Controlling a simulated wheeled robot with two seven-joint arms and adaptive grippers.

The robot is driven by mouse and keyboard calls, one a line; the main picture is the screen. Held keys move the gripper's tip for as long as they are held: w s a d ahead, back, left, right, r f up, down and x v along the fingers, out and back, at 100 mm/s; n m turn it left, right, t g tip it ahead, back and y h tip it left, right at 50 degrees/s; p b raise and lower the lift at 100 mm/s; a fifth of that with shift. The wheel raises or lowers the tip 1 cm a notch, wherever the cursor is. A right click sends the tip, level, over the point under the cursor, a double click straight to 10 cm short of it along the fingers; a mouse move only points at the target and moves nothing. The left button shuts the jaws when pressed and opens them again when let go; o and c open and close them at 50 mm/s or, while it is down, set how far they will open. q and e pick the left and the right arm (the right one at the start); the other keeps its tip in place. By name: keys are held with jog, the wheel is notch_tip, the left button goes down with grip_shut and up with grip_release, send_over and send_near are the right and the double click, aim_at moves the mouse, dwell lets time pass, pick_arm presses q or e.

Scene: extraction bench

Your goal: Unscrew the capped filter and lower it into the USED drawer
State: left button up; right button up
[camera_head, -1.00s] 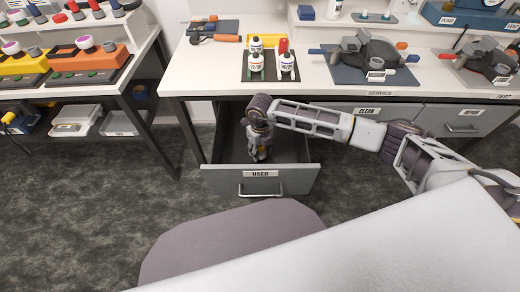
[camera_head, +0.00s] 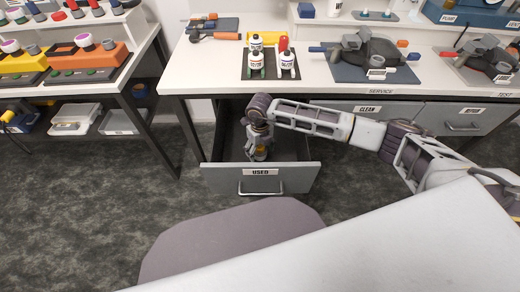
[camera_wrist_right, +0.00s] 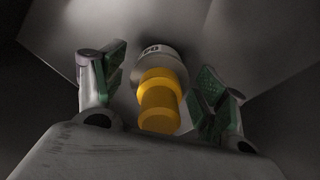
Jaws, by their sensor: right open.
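The USED drawer (camera_head: 222,180) is pulled open under the bench. My right gripper (camera_head: 259,150) points down inside it. In the right wrist view, my right gripper (camera_wrist_right: 161,90) is open, with its green-padded fingers spread apart on either side of the capped filter. The filter (camera_wrist_right: 150,59) has a pale grey body with a dark-marked label, and a yellow cap (camera_wrist_right: 160,100) faces the camera. Neither finger appears to touch it. In the head view the yellow cap (camera_head: 261,154) shows just below the fingers, low in the drawer. My left gripper is out of view.
The closed CLEAN drawer (camera_head: 345,112) and another closed drawer (camera_head: 452,118) are to the right. Several white bottles (camera_head: 256,58) stand on a dark mat on the bench. A dark clamp fixture (camera_head: 362,55) stands right of them. The USED drawer's walls surround my right gripper.

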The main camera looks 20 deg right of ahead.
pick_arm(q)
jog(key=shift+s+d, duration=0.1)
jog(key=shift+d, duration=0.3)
pick_arm(e)
jog(key=shift+r, duration=6.05)
pick_arm(q)
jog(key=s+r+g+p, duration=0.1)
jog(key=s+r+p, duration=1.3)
jog(key=p, duration=0.7)
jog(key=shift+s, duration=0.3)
pick_arm(e)
notch_tip(320, 180, up, 21)
pick_arm(q)
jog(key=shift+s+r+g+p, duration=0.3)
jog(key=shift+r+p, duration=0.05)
jog(key=shift+p, duration=0.2)
pick_arm(e)
jog(key=shift+r, duration=0.5)
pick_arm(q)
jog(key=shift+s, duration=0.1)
